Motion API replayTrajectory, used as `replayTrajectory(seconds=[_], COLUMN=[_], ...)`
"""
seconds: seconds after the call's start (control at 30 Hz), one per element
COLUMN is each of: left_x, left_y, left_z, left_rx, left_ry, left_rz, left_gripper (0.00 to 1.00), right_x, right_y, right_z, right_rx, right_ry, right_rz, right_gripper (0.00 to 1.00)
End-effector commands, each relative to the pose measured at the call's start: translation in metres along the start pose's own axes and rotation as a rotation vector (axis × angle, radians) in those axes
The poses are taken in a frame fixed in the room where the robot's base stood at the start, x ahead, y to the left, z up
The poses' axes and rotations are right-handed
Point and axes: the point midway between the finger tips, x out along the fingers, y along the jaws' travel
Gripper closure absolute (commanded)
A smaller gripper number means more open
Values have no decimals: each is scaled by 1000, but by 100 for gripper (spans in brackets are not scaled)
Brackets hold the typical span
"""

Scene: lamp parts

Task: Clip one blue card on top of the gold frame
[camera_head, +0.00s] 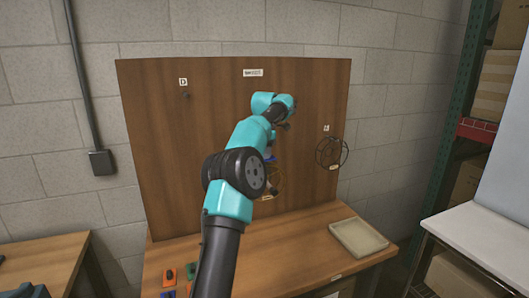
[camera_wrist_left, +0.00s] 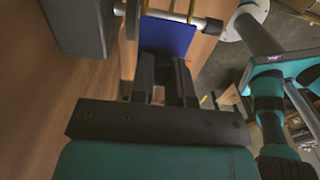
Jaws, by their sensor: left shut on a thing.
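A blue card (camera_wrist_left: 168,36) is between the fingertips of my left gripper (camera_wrist_left: 164,62), which is shut on it. A small bit of the blue card (camera_head: 270,157) shows beside my arm in the head view. The gold frame (camera_head: 275,180) is low on the wooden board, partly hidden behind my arm. In the left wrist view, gold wires (camera_wrist_left: 190,10) and a pale metal rod (camera_wrist_left: 180,18) cross at the card's far edge. I cannot tell whether the card touches the frame. My right gripper is in neither view.
A black wire frame (camera_head: 331,152) hangs on the right of the board (camera_head: 150,110). An empty hook (camera_head: 185,94) is at upper left. A beige tray (camera_head: 358,238) stands on the table's right side. Small orange clips (camera_head: 168,276) lie at front left.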

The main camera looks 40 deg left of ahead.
Motion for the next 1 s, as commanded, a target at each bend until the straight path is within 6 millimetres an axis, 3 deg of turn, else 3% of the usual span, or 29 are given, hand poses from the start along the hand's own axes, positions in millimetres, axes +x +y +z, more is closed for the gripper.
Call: replayTrajectory(seconds=[1.0], left_x=[8], left_y=[0], left_z=[0], left_rx=[0], left_ry=[0], left_rz=[0], left_gripper=[100], right_x=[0], right_y=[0], right_z=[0], right_rx=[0], right_ry=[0], right_rz=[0], right_gripper=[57])
